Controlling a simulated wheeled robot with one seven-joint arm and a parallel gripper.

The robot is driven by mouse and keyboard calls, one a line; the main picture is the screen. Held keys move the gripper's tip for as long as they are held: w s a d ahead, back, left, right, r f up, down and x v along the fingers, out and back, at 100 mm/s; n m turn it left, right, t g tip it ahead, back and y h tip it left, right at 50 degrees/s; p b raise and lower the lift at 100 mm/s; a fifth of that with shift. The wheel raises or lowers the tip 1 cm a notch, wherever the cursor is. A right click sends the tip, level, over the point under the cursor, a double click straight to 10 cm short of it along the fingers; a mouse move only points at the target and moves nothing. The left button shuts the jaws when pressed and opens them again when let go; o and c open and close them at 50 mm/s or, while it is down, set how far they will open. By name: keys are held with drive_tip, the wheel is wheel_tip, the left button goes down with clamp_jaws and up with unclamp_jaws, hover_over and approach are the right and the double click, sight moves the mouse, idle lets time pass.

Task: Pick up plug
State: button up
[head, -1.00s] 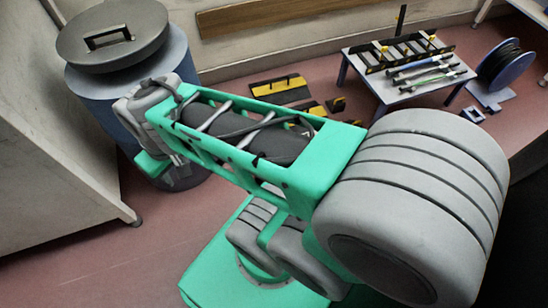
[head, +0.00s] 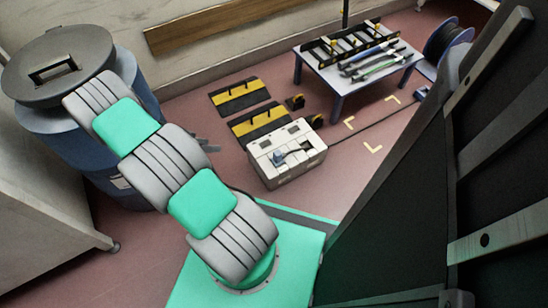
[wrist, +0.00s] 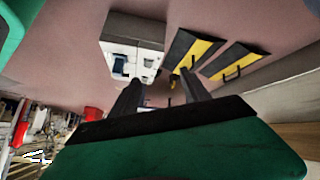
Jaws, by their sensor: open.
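A pale box (head: 287,165) with dark openings in its top stands on the floor, mid-picture. A blue-grey piece (head: 279,158) with a dark part beside it sits on its top; it may be the plug, but I cannot tell. A small blue-grey block (head: 421,93) lies on the floor near the reel, by the end of a dark cable. In the wrist view the box (wrist: 128,46) shows beyond my gripper (wrist: 163,88), with blue parts on it. My gripper's two dark fingers are apart with nothing seen between them. In the head view its tips (head: 208,144) are left of the box, partly hidden by my arm.
Black-and-yellow plates (head: 240,96) lie behind the box. A small table (head: 336,80) with tools stands at the back, a cable reel (head: 447,42) right of it. Yellow corner marks (head: 373,148) frame clear floor. A lidded drum (head: 75,115) stands left.

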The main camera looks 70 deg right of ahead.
drive_tip(key=s+d+f+m+g+h, duration=0.2)
drive_tip(key=s+d+f+m+g, duration=0.15)
drive_tip(key=s+f, duration=0.6)
drive_tip(key=m+h, duration=0.1)
drive_tip(key=m, duration=0.1)
approach(274, 159)
drive_tip(key=x, duration=0.3)
drive_tip(key=shift+d+f+g+p, duration=0.2)
drive_tip(key=shift+d+g+p, duration=0.05)
drive_tip(key=shift+d+p, duration=0.15)
drive_tip(key=b+x, duration=0.1)
drive_tip(key=x, duration=0.3)
drive_tip(key=b+x, duration=0.1)
drive_tip(key=x, duration=0.3)
drive_tip(key=shift+s+a+r+b, duration=0.15)
drive_tip(key=shift+s+r+b, duration=0.1)
drive_tip(key=shift+b, duration=0.15)
clamp_jaws()
